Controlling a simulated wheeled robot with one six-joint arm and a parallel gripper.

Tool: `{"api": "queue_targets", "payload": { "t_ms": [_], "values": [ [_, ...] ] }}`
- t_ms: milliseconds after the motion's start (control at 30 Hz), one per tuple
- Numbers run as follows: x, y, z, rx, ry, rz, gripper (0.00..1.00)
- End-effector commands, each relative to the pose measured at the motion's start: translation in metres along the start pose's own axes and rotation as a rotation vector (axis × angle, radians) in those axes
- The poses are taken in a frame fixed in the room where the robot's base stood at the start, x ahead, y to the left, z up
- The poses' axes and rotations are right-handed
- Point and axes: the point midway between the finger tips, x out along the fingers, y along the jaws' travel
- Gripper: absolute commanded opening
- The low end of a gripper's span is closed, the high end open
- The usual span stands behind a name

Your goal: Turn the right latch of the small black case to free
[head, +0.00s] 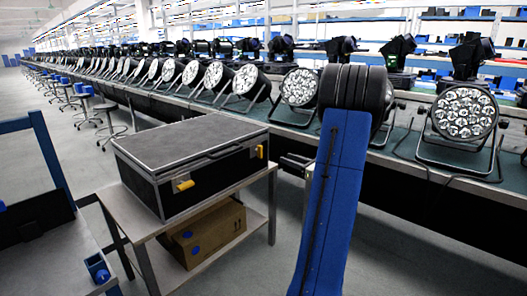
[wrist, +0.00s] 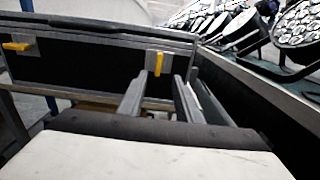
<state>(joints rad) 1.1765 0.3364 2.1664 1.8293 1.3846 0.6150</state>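The small black case (head: 190,160) stands closed on a metal cart, its latch side facing my arm. Its right latch (head: 260,151) has a yellow handle that stands upright; it also shows in the wrist view (wrist: 158,64). The left latch (head: 184,185) has a yellow handle lying level, and it shows at the far left of the wrist view (wrist: 17,46). My gripper (head: 284,160) is just right of the case. In the wrist view my gripper (wrist: 161,80) is open, with the right latch seen between its fingertips. A gap seems to remain between fingertips and latch.
The cart top (head: 150,221) has a bare strip in front of the case. A cardboard box (head: 205,232) sits on its lower shelf. A long bench (head: 402,150) with rows of par cans runs close on the right. A blue-framed cart (head: 50,160) stands at the left.

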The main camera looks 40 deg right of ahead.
Motion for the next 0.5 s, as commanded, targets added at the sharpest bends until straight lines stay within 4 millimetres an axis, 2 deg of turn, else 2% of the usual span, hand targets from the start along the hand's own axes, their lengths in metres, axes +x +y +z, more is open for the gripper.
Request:
{"api": "queue_targets", "payload": {
  "t_ms": [500],
  "values": [
    [0.093,0.002,-0.001,0.0,0.001,0.004,0.31]
  ]
}}
